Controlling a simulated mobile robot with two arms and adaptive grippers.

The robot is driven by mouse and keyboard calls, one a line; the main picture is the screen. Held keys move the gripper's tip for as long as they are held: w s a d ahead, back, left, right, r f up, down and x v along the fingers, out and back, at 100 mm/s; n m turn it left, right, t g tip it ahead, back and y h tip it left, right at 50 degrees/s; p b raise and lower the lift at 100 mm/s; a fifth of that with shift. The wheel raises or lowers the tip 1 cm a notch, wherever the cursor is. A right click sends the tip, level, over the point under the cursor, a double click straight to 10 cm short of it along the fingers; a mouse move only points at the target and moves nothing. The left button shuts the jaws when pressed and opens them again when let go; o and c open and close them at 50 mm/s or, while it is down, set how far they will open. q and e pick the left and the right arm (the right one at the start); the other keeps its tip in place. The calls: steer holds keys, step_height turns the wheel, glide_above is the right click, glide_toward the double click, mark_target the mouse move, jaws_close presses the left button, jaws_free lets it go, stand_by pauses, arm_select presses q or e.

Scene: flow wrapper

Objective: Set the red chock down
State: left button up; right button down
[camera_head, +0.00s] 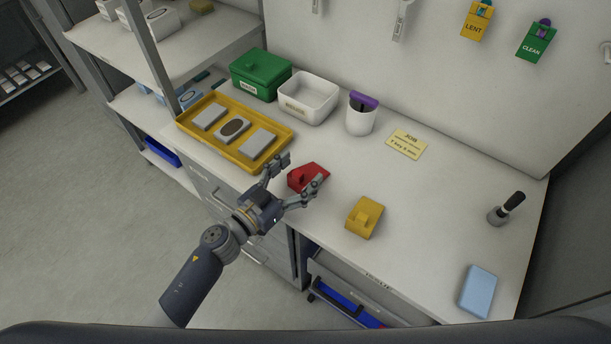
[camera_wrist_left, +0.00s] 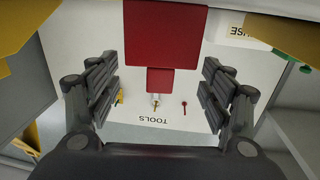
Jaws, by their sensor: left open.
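The red chock (camera_head: 307,176) is on the white bench top near its front edge, as far as I can tell. It also shows in the left wrist view (camera_wrist_left: 163,35), at the top middle. My left gripper (camera_head: 297,177) is open at the chock, with one finger to each side of it. In the left wrist view the fingers (camera_wrist_left: 160,92) stand wide apart, with visible gaps between them and the chock. The chock's underside is hidden. My right gripper is not in view.
A yellow chock (camera_head: 364,217) sits to the right. A yellow tray (camera_head: 183,124) with grey pieces lies behind left, near a green box (camera_head: 261,73) and a white bin (camera_head: 308,99). A blue block (camera_head: 478,291) lies front right.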

arm_select(q)
steer(key=shift+w+d, duration=0.35)
steer(key=shift+s+a, duration=0.1)
steer(key=shift+c, duration=0.3)
steer(key=c, duration=1.3)
steer(key=shift+r, duration=0.15)
